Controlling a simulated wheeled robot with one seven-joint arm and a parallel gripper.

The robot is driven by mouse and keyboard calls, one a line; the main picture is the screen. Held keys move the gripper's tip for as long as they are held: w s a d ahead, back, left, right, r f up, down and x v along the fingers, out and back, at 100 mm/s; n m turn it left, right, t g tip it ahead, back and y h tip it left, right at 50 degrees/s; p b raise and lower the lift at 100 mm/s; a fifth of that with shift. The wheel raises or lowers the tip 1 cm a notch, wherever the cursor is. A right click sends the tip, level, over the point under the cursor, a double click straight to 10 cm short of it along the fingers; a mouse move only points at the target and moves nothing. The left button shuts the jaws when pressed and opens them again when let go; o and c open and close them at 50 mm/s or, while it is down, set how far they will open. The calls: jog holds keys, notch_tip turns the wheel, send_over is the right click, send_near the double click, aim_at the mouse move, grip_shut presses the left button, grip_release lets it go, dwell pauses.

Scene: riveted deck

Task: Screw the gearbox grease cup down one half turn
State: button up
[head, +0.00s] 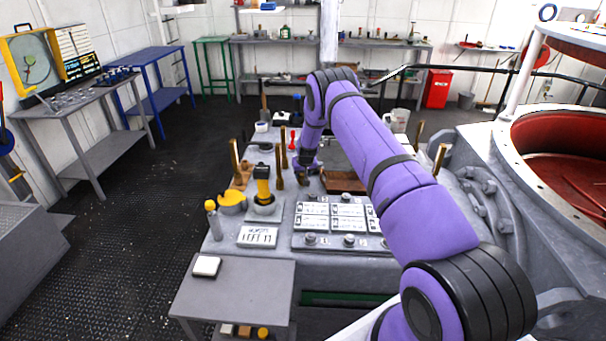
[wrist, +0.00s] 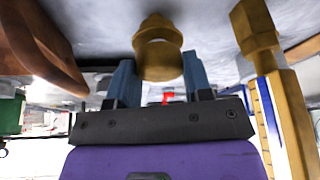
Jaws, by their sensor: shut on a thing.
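The grease cup (wrist: 158,48) is a round, stepped brass piece against a grey surface at the top middle of the wrist view. My gripper (wrist: 160,66) has its two blue fingers on either side of the cup and is shut on it. In the head view my gripper (head: 306,168) points down at the grey console among the levers. The cup cannot be made out there, and its lower threads are hidden.
A brass post (wrist: 262,45) stands close on the right in the wrist view, and a brown curved piece (wrist: 40,45) on the left. Brass levers (head: 236,158), a yellow-topped black handle (head: 262,185) and a labelled panel (head: 345,222) crowd the console.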

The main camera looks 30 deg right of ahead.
jog(key=m, duration=0.2)
jog(key=m+h, duration=0.1)
jog(key=m, duration=0.1)
jog(key=shift+w+a+g+h, duration=0.1)
jog(key=shift+g+h, duration=0.2)
jog(key=shift+r+m+g+h, duration=0.1)
jog(key=shift+m+g+h, duration=0.3)
jog(key=shift+m, duration=1.3)
jog(key=o, duration=0.9)
jog(key=v, duration=1)
jog(key=shift+a+r, duration=0.1)
jog(key=shift+r, duration=0.25)
